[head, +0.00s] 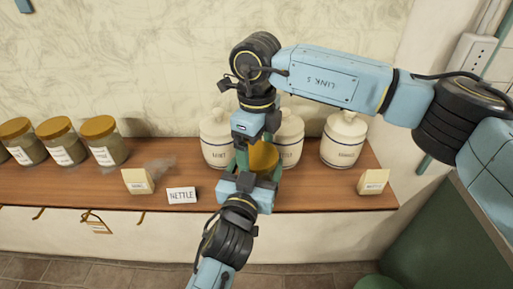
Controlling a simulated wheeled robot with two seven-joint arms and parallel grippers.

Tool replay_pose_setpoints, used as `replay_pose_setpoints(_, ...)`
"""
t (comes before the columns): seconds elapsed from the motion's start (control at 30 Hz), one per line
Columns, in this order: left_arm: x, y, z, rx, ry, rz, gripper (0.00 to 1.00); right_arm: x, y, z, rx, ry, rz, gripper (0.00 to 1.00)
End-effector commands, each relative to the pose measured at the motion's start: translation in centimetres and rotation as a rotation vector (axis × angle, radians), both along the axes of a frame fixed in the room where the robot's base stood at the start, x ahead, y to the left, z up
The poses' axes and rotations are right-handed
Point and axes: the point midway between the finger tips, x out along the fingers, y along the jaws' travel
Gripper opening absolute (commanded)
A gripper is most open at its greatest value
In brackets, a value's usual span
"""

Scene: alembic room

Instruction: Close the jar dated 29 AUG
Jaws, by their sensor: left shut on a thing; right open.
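A jar with a gold lid (263,157) stands near the middle of the shelf, mostly hidden behind my grippers. Its body and any date label are hidden, and I cannot tell whether the lid is fully seated. My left gripper (259,166) reaches in from the front and is shut on this jar. My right gripper (256,143) comes down from above, open, close over the lid. I cannot tell whether it touches the lid. Three other gold-lidded jars, one at the left (16,139), one beside it (60,141) and one further right (104,141), carry labels too small to read.
White lidded canisters stand behind, at the left (217,150), middle (290,140) and right (342,140). A NETTLE card (182,195), a small paper packet (137,181) and another packet (373,182) sit near the front edge of the wooden shelf (320,195). The shelf's right front is mostly clear.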

Motion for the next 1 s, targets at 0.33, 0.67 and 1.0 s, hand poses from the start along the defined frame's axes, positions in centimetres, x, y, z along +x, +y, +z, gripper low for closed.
replay_pose_setpoints(0.33,0.1,0.3,-0.8,0.008,0.019,0.007,0.14,-0.3,0.3,3.7,0.008,0.006,0.009,1.00)
replay_pose_setpoints(0.67,0.0,0.2,-0.8,0.007,0.017,0.005,0.14,-0.1,0.3,4.7,0.008,0.002,-0.073,0.89)
replay_pose_setpoints(1.0,0.0,0.2,-0.7,0.007,0.017,0.004,0.14,-0.2,0.3,7.1,0.007,0.003,-0.295,0.89)
